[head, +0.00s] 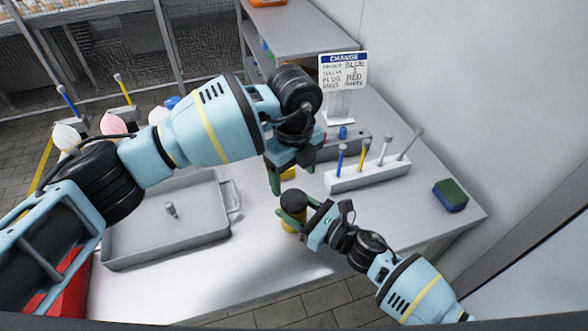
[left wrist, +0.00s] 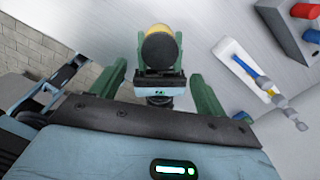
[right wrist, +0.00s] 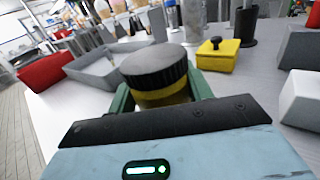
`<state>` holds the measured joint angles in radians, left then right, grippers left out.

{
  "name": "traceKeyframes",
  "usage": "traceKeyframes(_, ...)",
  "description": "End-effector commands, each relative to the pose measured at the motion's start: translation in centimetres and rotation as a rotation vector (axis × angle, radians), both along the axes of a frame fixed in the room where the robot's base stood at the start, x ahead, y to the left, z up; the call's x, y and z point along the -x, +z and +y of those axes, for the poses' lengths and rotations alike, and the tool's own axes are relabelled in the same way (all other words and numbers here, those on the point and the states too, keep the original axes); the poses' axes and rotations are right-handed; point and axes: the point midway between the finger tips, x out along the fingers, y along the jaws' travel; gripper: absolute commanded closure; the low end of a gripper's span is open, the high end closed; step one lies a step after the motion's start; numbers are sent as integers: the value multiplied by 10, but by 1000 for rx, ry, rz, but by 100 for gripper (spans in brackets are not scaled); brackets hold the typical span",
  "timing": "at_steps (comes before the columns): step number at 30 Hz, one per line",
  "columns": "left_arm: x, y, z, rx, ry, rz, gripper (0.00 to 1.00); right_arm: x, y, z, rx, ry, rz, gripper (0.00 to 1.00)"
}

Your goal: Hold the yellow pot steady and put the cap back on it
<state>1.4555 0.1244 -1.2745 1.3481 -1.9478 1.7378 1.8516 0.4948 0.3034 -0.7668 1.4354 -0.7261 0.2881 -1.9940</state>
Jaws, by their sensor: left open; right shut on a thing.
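My right gripper (head: 306,216) is shut around the pot. In the right wrist view the cap (right wrist: 155,68) sits over the yellow pot body (right wrist: 160,97), between the fingers; I cannot tell whether it is fully screwed down. My left gripper (head: 290,185) is open and empty, pointing down just above and behind the cap. The left wrist view shows the cap (left wrist: 158,50) beyond the open left fingers (left wrist: 157,95).
A grey tray (head: 130,250) with a small peg lies left. A white rack (head: 345,182) of upright tools stands right, with a green-blue sponge (head: 450,195) beyond. A yellow box with a black knob (right wrist: 222,56) is behind the pot. A sign (head: 343,72) stands at the back.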

Motion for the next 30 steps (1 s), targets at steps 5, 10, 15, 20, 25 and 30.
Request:
traceKeyframes(5,1,-26,0,0,1,4,26,1,-2,0,1,0,4,100)
traceKeyframes(10,1,-50,0,0,0,3,26,1,-2,0,1,0,5,100)
traceKeyframes(15,1,-66,0,1,-1,3,26,1,-2,0,1,0,6,100)
traceKeyframes(20,1,-72,0,0,-1,1,26,1,-2,0,1,0,6,100)
traceKeyframes(25,1,-73,0,0,-1,1,26,1,-3,0,1,0,6,100)
traceKeyframes(30,1,-73,0,0,-1,1,36,1,-3,0,1,0,6,100)
